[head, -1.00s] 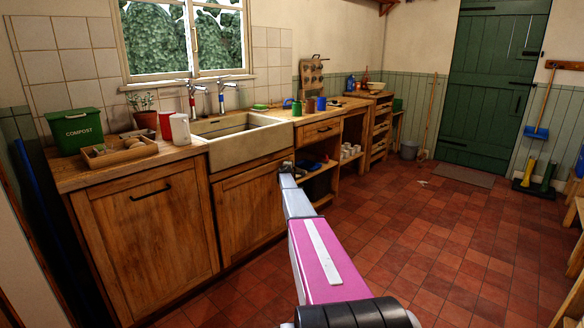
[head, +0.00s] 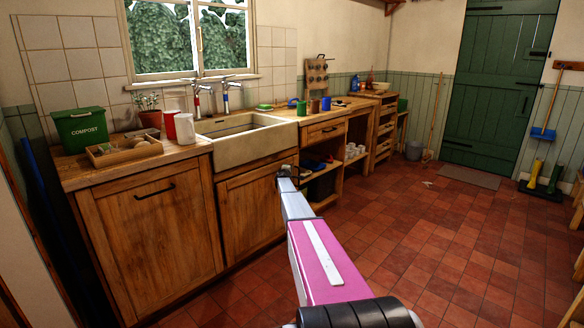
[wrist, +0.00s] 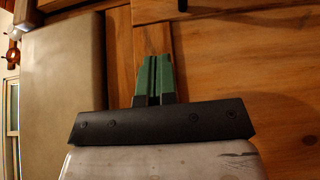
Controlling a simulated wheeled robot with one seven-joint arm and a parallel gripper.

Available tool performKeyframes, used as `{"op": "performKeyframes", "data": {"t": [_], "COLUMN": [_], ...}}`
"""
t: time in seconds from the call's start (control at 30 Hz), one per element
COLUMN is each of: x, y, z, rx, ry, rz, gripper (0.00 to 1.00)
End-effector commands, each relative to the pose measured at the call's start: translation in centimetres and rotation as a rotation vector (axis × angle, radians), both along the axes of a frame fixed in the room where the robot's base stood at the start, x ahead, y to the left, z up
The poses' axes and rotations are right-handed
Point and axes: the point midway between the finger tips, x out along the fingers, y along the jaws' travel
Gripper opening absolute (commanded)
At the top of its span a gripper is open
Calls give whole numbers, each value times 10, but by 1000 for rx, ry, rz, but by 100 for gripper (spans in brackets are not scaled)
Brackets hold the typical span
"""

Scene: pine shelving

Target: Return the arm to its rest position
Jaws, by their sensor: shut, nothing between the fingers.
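My arm stretches forward from the bottom of the head view, with a pink link and a grey forearm. My gripper (head: 284,170) is at its far end, in front of the wooden sink cabinet, and its fingers are too small to make out there. In the wrist view the two green fingers of my gripper (wrist: 154,72) are together with nothing between them. The wooden cabinet front (wrist: 235,75) lies beyond them, and I cannot tell the exact gap.
The pale sink (head: 255,146) and wooden worktop stand left of and beyond my arm. Open shelves (head: 325,182) are just right of my gripper. A green compost bin (head: 80,130) stands at the left. The red tiled floor (head: 440,230) is clear to the right.

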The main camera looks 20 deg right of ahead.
Motion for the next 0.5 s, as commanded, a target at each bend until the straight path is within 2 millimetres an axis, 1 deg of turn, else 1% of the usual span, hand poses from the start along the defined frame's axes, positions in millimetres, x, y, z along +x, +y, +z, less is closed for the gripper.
{"op": "performKeyframes", "data": {"t": [0.03, 0.1, 0.2, 0.37, 0.47, 0.5], "x": [-15, -26, -36, -42, -55, -65], "y": [4, 8, 11, 13, 18, 22], "z": [1, 0, -1, -2, -1, -1], "rx": [1, 2, 2, 5, 28, 46], "ry": [-1, -1, -2, -3, -11, -16], "rz": [-3, -7, -11, -16, -33, -46], "gripper": [0, 0, 0, 0, 0, 0]}}
